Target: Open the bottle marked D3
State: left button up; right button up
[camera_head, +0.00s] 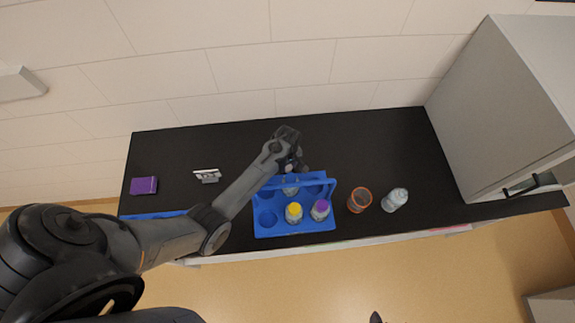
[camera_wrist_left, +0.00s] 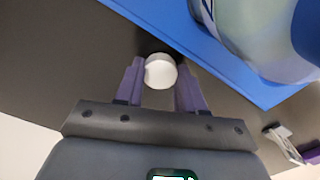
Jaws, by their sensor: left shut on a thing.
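My left gripper (camera_head: 297,166) is over the back edge of the blue carrier. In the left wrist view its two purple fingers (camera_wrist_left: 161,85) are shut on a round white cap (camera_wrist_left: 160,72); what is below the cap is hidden. The carrier (camera_head: 266,231) holds a yellow-capped bottle (camera_head: 293,212), a purple-capped bottle (camera_head: 320,210) and a pale bottle (camera_head: 291,189) partly hidden behind the handle. I cannot read a D3 mark on any bottle. A dark tip at the bottom edge may be my right gripper (camera_head: 375,317); its jaws do not show.
Right of the carrier stand an orange-rimmed jar (camera_head: 359,200) and a pale bottle (camera_head: 396,199). A purple box (camera_head: 143,185) and a small white-and-grey holder (camera_head: 208,175) are at the left. A grey cabinet (camera_head: 495,110) bounds the right; the back middle of the counter is clear.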

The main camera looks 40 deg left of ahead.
pick_arm(q)
jog(key=shift+f, duration=0.25)
jog(key=shift+f, duration=0.1)
jog(key=o, duration=1.2)
jog(key=shift+c, duration=0.2)
